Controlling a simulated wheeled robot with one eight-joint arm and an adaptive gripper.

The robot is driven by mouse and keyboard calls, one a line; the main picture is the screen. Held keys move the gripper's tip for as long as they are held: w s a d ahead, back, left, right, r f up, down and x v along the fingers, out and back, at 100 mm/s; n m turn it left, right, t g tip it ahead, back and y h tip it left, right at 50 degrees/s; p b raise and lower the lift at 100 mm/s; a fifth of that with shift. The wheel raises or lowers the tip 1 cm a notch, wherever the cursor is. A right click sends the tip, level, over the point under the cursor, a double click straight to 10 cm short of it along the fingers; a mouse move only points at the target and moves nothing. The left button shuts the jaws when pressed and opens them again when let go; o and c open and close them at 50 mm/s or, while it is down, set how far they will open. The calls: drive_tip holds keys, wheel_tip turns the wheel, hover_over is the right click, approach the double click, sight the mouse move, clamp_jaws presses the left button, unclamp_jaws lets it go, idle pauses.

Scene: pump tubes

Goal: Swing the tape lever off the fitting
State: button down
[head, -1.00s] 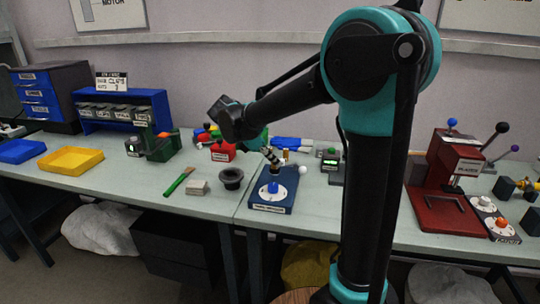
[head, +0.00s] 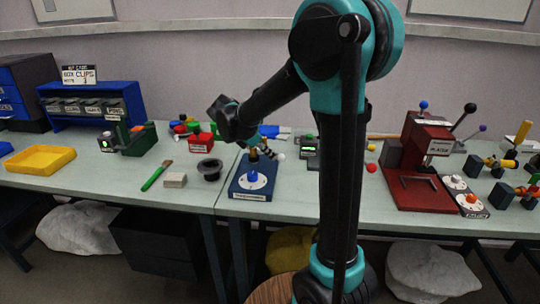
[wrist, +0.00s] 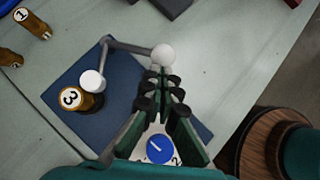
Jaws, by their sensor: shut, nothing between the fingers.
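The tape lever (wrist: 134,48) is a thin grey bent arm with a white ball (wrist: 163,57) at one end and a white cap (wrist: 92,82) at the other. The white cap overlaps the edge of the fitting, a tan-and-black piece marked 3 (wrist: 74,98); contact cannot be told. Both are over a blue base (wrist: 60,75) with a blue knob on a white dial (wrist: 160,149). The base also shows in the head view (head: 238,189).
A red press (head: 421,160) stands right. The table front between base and press is clear.

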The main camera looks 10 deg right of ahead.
sight(282, 157)
drive_tip(key=shift+d, duration=0.1)
drive_tip(key=shift+s+d+n, duration=0.1)
drive_tip(key=shift+d+n, duration=0.1)
drive_tip(key=shift+n, duration=0.1)
drive_tip(key=shift+d+n+t, duration=0.3)
drive_tip(key=shift+n+t, duration=0.1)
drive_tip(key=shift+s+d+n+t+y, duration=0.25)
drive_tip(key=shift+d+n+t+y, duration=0.25)
drive_tip(key=shift+d+n, duration=0.5)
drive_tip(key=shift+w+d+n+t+y, duration=0.1)
drive_tip(key=shift+w+d+n+t, duration=0.2)
drive_tip(key=shift+d, duration=0.35)
drive_tip(key=shift+w+d+n+t+y, duration=0.1)
drive_tip(key=shift+d+n+t, duration=0.15)
drive_tip(key=shift+d+n, duration=0.3)
drive_tip(key=shift+w+d+n+t+y, duration=0.15)
drive_tip(key=shift+d+n+t, duration=0.1)
drive_tip(key=shift+d, duration=0.55)
drive_tip(key=shift+s, duration=0.1)
